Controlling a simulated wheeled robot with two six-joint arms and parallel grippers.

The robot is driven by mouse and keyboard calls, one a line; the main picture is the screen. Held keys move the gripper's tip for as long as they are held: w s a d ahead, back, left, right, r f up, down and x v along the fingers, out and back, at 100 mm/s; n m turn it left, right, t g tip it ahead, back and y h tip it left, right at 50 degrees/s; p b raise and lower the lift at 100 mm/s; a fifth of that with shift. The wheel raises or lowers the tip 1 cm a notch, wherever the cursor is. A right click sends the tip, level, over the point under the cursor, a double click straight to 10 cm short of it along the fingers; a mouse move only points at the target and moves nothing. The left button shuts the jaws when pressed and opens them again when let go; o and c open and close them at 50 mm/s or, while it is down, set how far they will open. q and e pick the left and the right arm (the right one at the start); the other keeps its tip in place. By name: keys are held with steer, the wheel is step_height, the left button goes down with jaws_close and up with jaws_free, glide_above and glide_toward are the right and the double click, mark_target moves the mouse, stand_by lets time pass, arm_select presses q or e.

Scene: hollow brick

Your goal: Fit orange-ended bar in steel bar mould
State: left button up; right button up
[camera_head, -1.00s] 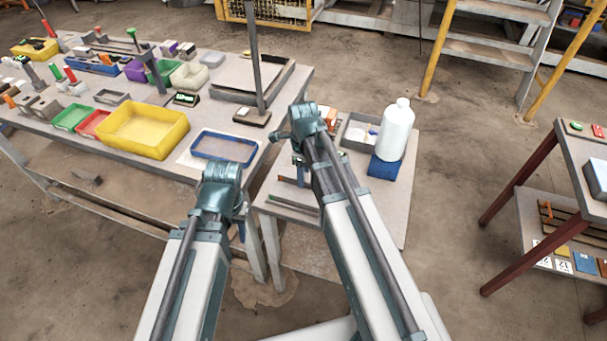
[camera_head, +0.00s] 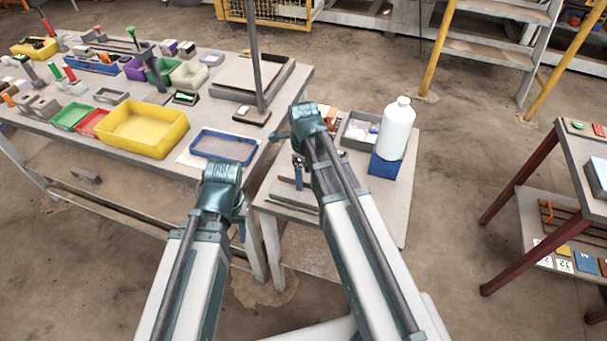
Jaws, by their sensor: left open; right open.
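My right gripper (camera_head: 298,182) is over the left part of the small side table, pointing down and open. Its fingers are small and partly covered by my arm. My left gripper (camera_head: 240,230) is open near the gap between the two tables, mostly hidden behind my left wrist. A thin bar-like piece (camera_head: 285,180) lies close beside the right gripper; I cannot tell whether it is the orange-ended bar. Orange blocks (camera_head: 331,116) show just behind my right wrist. I cannot make out the steel bar mould for certain.
A white bottle (camera_head: 396,130) stands on a blue block (camera_head: 385,164) at the side table's right, next to a grey tray (camera_head: 357,142). The large bench holds a yellow bin (camera_head: 150,147), a blue tray (camera_head: 224,158) and an upright post (camera_head: 257,60). The side table's front right is clear.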

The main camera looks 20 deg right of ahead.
steer(key=shift+r, duration=0.15)
step_height(320, 180, up, 14)
steer(key=p, duration=1.4)
steer(key=shift+f, duration=0.2)
steer(key=s+a+n, duration=0.5)
steer(key=s+n, duration=0.2)
steer(key=n, duration=0.7)
steer(key=s+a+n+h, duration=0.1)
steer(key=s+a+n, duration=0.4)
steer(key=n, duration=0.9)
steer(key=shift+s+a+n, duration=0.25)
steer(key=shift+s+n, duration=0.05)
steer(key=shift+s, duration=0.85)
